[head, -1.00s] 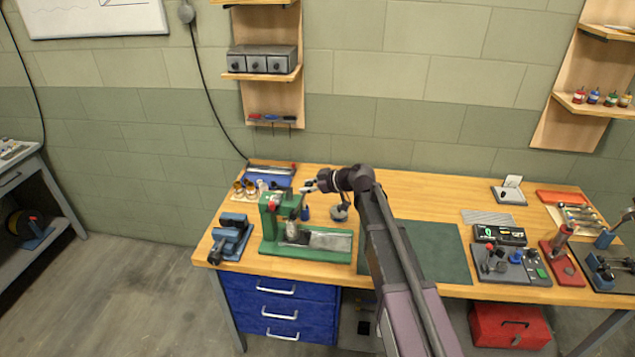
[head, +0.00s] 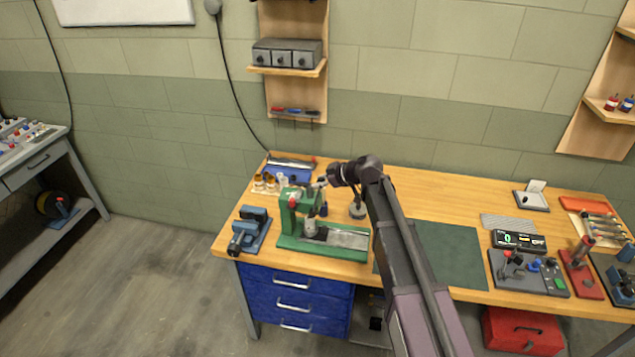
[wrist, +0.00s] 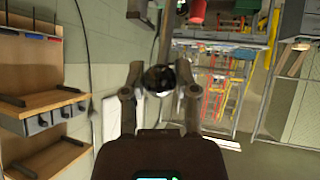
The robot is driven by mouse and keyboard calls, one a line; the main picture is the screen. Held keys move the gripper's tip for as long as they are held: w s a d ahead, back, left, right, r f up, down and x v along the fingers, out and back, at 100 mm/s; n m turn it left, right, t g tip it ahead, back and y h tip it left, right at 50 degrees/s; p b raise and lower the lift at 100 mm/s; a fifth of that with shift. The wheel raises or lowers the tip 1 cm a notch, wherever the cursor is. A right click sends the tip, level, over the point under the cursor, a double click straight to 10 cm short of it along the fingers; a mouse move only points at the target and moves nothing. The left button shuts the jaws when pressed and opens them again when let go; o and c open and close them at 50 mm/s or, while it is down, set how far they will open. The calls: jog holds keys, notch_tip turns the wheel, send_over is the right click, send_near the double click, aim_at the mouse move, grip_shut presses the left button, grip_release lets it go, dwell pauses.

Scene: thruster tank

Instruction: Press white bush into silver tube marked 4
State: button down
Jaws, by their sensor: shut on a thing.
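The green press (head: 290,212) stands on the left part of the bench. My gripper (head: 323,183) is at the upper right of the press. In the wrist view, my gripper (wrist: 160,84) is shut on a dark round knob (wrist: 160,77) at the end of a rod, apparently the press lever. A greyish cylinder (head: 311,229) stands upright under the press ram; it may be the silver tube, but no number is readable. Small white pieces (head: 281,179) stand behind the press. I cannot tell whether a white bush sits on the cylinder.
A blue vice (head: 249,229) stands left of the press. Bronze-coloured pieces (head: 263,181) and a blue tray (head: 290,172) are behind it. A round grey-based object (head: 357,210) stands to the right. The green mat (head: 445,252) is clear where visible.

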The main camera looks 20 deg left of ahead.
jog(key=shift+s+a, duration=0.1)
jog(key=shift+a, duration=0.1)
jog(key=shift+c, duration=1.9)
grip_release()
jog(key=shift+s, duration=0.1)
jog(key=shift+d, duration=0.25)
jog(key=s+d+f+m+h+b, duration=0.2)
jog(key=s+d+f+m, duration=0.3)
jog(key=d, duration=1)
jog(key=s+d+f+m+g+h+b, duration=0.1)
jog(key=s+d+f+m+h+b, duration=0.2)
jog(key=d, duration=1.2)
jog(key=s+d+f+m+g+h+b, duration=0.1)
jog(key=s+d+f+m+h, duration=0.4)
jog(key=d, duration=1.1)
jog(key=s+f+m+b, duration=0.1)
jog(key=s+f+m, duration=0.1)
jog(key=s+m, duration=0.2)
jog(key=shift+s+m+h, duration=0.3)
jog(key=shift+s+m, duration=0.1)
jog(key=shift+s, duration=0.45)
